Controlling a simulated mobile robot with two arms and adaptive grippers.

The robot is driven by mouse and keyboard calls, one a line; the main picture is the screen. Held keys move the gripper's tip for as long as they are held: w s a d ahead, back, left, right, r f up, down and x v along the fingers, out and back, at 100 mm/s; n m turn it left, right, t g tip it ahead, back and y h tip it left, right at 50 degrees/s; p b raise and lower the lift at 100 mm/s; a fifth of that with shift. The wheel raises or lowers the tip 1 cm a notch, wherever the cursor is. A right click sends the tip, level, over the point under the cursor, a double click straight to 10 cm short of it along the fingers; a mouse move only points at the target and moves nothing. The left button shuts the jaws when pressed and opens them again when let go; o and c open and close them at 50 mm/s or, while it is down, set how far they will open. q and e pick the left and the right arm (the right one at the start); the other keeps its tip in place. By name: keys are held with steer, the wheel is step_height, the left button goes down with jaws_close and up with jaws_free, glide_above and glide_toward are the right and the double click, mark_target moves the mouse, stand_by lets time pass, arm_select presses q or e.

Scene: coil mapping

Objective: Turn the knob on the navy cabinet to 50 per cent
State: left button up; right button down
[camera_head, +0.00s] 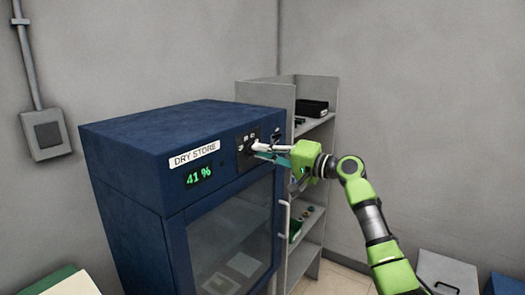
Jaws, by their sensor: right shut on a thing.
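The navy cabinet (130,180) stands at the centre left, with a "DRY STORE" label (194,153) on its upper front. Below the label, a green display (198,176) reads 41 %. A dark control panel (244,158) is at the right of the upper front. My right gripper (258,147) reaches in from the right and is shut on the knob at this panel. The gripper's fingers hide most of the knob, so its pointer cannot be made out. My left gripper is not in view.
The cabinet's glass door (230,240) is closed, with a pale upright handle (283,230) at its right. A grey shelf unit (330,130) holding a black box (312,108) stands behind. A wall box (46,134) hangs at left.

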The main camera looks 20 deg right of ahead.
stand_by(0.3)
steer(key=c, duration=2.1)
jaws_free()
steer(key=shift+d, duration=0.1)
steer(key=shift+c, duration=0.2)
steer(key=v, duration=1.2)
